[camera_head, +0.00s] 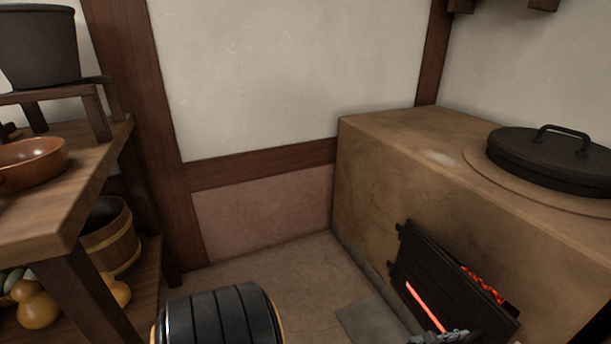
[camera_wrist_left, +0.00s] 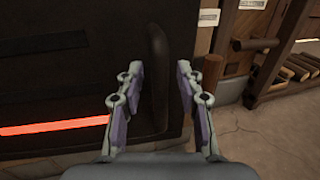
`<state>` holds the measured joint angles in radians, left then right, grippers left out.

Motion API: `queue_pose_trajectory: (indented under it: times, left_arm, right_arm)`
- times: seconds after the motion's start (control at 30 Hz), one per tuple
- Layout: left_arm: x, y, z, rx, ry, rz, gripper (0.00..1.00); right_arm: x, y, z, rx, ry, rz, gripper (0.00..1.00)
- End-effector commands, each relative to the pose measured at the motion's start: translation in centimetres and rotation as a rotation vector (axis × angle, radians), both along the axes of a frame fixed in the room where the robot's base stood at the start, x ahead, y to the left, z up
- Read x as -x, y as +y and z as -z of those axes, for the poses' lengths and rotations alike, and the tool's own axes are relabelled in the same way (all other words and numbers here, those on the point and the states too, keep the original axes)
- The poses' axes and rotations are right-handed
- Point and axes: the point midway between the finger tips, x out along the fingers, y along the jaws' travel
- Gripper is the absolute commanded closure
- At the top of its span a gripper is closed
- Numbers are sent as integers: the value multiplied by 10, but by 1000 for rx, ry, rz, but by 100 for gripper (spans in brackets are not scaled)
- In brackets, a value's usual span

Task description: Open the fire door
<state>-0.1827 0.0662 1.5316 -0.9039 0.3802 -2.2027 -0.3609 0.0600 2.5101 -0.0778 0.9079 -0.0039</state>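The fire door (camera_head: 445,287) is a dark metal plate on the front of the clay stove, with hinges on its left edge and a glowing red slot. Red embers show past its upper right edge, so it stands slightly ajar. In the left wrist view the door (camera_wrist_left: 60,85) fills the left side, with a dark upright handle (camera_wrist_left: 157,75) near its right edge. My left gripper (camera_wrist_left: 160,70) is open, its fingers on either side of the handle with a visible gap at the right finger. It shows partly at the bottom edge of the head view (camera_head: 443,337). My right gripper is not in view.
The clay stove (camera_head: 385,170) carries a black lidded pot (camera_head: 550,165). A wooden shelf (camera_head: 75,210) with an orange bowl (camera_head: 35,165), bucket (camera_head: 110,240) and gourds (camera_head: 38,310) stands at left. Wooden racks (camera_wrist_left: 285,65) show right in the wrist view.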

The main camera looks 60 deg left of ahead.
Motion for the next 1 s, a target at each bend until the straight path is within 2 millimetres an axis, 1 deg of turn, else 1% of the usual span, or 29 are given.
queue_pose_trajectory:
  times: [0.03,0.1,0.2,0.53,0.57,0.6,0.77,1.0]
  left_arm:
    - [-12,-5,2,7,-3,-32,63]
    - [-28,-7,2,6,-2,-82,63]
    - [0,1,2,-3,6,-80,63]
    - [76,18,2,-3,5,-78,63]
    - [82,20,-1,4,9,-79,63]
    - [79,23,-12,58,47,-93,63]
    - [84,33,-9,250,186,-147,63]
    - [99,48,-4,533,376,-254,63]
  right_arm:
    - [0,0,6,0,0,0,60]
    - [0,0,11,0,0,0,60]
    - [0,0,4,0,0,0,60]
    - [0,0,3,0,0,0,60]
    - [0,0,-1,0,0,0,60]
    - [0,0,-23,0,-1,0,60]
    - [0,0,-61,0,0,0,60]
    - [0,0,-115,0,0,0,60]
